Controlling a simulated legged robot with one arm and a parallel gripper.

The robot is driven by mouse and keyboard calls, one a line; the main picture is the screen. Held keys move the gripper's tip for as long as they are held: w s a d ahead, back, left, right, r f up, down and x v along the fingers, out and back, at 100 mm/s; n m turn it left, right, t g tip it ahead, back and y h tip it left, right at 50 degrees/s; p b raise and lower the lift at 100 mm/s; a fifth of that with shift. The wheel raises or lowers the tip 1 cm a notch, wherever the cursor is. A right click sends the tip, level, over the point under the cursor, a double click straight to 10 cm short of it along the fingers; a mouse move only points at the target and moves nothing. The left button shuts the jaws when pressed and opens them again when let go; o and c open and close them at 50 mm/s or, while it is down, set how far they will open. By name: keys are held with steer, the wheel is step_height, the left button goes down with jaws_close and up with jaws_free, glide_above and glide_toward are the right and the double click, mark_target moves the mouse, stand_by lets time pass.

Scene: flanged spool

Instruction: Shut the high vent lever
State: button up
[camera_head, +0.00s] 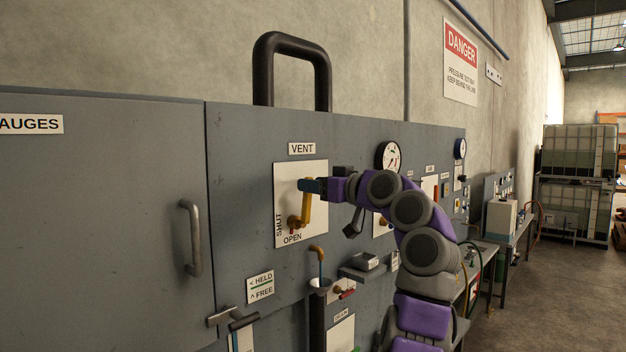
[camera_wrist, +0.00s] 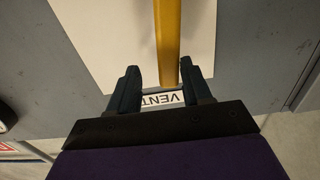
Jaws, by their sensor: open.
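The yellow vent lever (camera_head: 306,208) is on a white plate (camera_head: 316,172) under the VENT label (camera_head: 302,148). It stands roughly upright from its pivot low on the plate. SHUT is printed at the plate's lower left and OPEN along its bottom. My gripper (camera_head: 312,185) is at the lever's upper end. In the wrist view the lever (camera_wrist: 167,40) comes down between the two dark fingers of my open gripper (camera_wrist: 162,88), nearer the right finger. A gap shows on the left; I cannot tell whether the right finger touches it.
A pressure gauge (camera_head: 389,156) is right of the vent plate, behind my arm. A cabinet door handle (camera_head: 191,238) sticks out at left. A black hoop handle (camera_head: 292,62) rises above the panel.

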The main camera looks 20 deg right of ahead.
steer(key=shift+w+a+f, duration=0.1)
steer(key=shift+w, duration=0.55)
steer(key=a, duration=0.4)
steer(key=shift+s+a+r, duration=0.1)
steer(key=shift+s+r, duration=0.1)
steer(key=shift+r, duration=0.15)
steer(key=shift+w+d+f, duration=0.15)
steer(key=shift+d, duration=0.7)
steer(key=c, duration=0.3)
steer(key=shift+d, duration=0.6)
steer(key=c, duration=0.3)
steer(key=shift+a, duration=0.35)
steer(key=c, duration=0.3)
steer(key=shift+s+a, duration=0.2)
steer(key=shift+a, duration=0.15)
jaws_close()
steer(key=shift+d, duration=0.1)
